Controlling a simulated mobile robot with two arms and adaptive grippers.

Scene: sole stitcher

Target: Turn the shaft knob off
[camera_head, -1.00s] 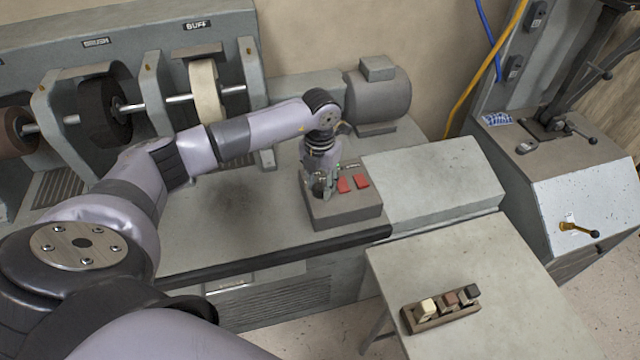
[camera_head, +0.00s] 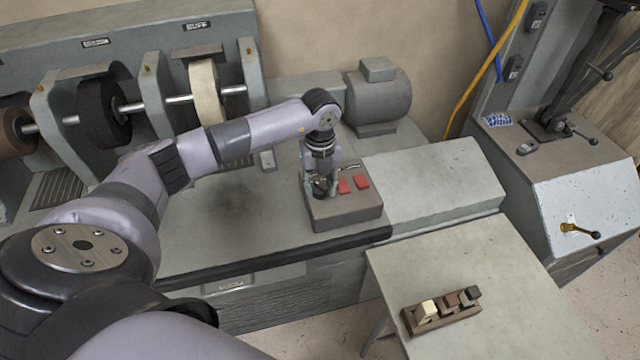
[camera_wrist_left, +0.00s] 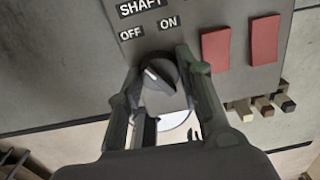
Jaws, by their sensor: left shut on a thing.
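The shaft knob (camera_wrist_left: 160,78) is a dark round knob with a white pointer line, under the SHAFT, OFF and ON labels in the left wrist view. Its line points up and left, towards the OFF label (camera_wrist_left: 131,34). My left gripper (camera_wrist_left: 158,66) is shut on the knob, one finger on each side. In the head view my left gripper (camera_head: 321,187) reaches down onto the left part of the grey control box (camera_head: 347,214) and hides the knob there. My right gripper is not in view.
Two red buttons (camera_head: 352,184) sit on the box just right of the gripper. The black brush wheel (camera_head: 103,113) and pale buff wheel (camera_head: 206,92) stand behind my left arm. A grey motor (camera_head: 378,97) stands behind the box. A side table (camera_head: 480,270) holds a small block rack (camera_head: 441,318).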

